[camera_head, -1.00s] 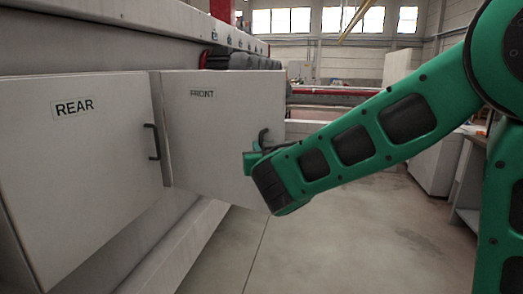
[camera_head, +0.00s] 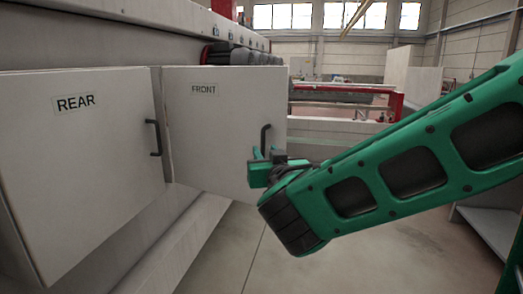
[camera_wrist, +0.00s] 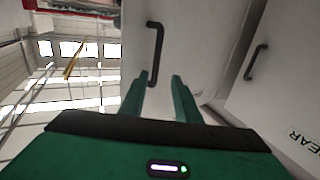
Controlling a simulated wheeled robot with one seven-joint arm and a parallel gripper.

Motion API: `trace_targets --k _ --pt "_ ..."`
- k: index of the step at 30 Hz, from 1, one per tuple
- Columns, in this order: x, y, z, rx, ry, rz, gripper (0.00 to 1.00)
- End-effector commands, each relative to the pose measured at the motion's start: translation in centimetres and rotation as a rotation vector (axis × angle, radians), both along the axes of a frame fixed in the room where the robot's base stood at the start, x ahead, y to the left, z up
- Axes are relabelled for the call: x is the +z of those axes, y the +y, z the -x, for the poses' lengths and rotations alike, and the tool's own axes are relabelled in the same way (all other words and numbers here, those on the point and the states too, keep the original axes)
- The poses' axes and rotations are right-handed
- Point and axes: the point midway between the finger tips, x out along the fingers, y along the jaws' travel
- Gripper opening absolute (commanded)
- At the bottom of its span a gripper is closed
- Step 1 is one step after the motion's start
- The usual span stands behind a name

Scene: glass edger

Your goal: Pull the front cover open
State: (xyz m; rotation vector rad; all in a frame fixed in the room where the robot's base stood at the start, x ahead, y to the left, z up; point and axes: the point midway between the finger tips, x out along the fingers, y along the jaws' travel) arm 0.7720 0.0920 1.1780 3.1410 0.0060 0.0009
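The front cover (camera_head: 215,125) is a pale panel labelled FRONT, with a dark upright bar handle (camera_head: 265,138) near its right edge. In the wrist view the cover (camera_wrist: 190,40) fills the middle and its handle (camera_wrist: 158,50) stands just beyond my fingertips, roughly in line with the gap between them. My gripper (camera_head: 267,153) is at the lower end of the handle in the head view. In the wrist view my gripper (camera_wrist: 160,77) has its two green fingers apart with nothing held between them. I cannot tell whether the cover is fully closed.
The rear cover (camera_head: 85,160), labelled REAR, is to the left with its own dark handle (camera_head: 153,137). A pale ledge (camera_head: 165,240) runs below the covers. A red-framed machine (camera_head: 345,95) stands behind.

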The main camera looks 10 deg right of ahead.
Motion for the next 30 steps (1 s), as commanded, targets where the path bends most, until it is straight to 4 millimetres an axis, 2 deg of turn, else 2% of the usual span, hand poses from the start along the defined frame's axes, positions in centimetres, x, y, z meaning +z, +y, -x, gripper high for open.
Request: trace_targets --k 3,7,17,20,23,26,30 --pt "0.0 0.1 1.6 0.002 0.0 0.0 0.29" --pt "0.0 0.1 2.4 0.003 0.001 -0.001 0.29" --pt "0.0 0.1 2.6 0.001 0.0 -0.001 0.29" --pt "-0.2 -0.6 2.5 -0.014 0.011 0.0 0.29" --pt "-1.2 -3.2 2.3 -0.074 0.057 0.004 0.29" --pt "-3.1 -8.0 2.5 -0.182 0.151 0.004 0.29" --pt "-7.1 -16.0 4.5 -0.359 0.349 -0.007 0.29"
